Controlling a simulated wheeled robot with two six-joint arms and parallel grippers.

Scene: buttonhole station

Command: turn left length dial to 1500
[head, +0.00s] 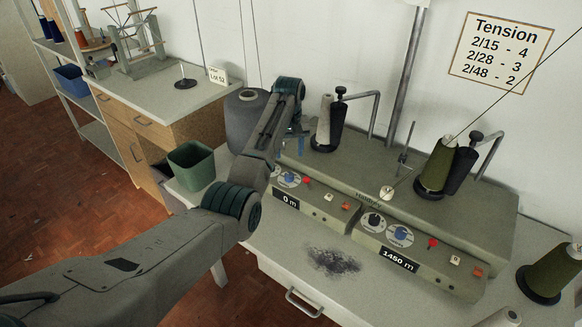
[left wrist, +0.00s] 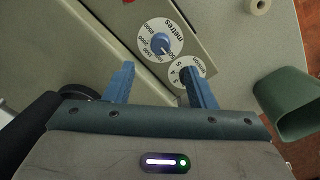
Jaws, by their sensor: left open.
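The left length dial is a white disc marked metres with a blue knob; it shows in the left wrist view (left wrist: 160,42) and in the head view (head: 289,180), on the left control panel. Its exact setting is too small to read. A smaller dial (left wrist: 187,73) with a dark knob sits beside it. The left panel's display (head: 287,200) reads 0 m. My left gripper (left wrist: 158,78) is open and empty, its blue fingers pointing toward the panel. The length dial lies ahead of the fingertips, apart from them. In the head view my arm partly hides the left gripper (head: 292,143).
The right panel has its own dials (head: 400,236) and a display (head: 399,259) reading 1450 m. Thread cones (head: 436,165) stand behind the panels. A green bin (head: 191,165) stands left of my arm.

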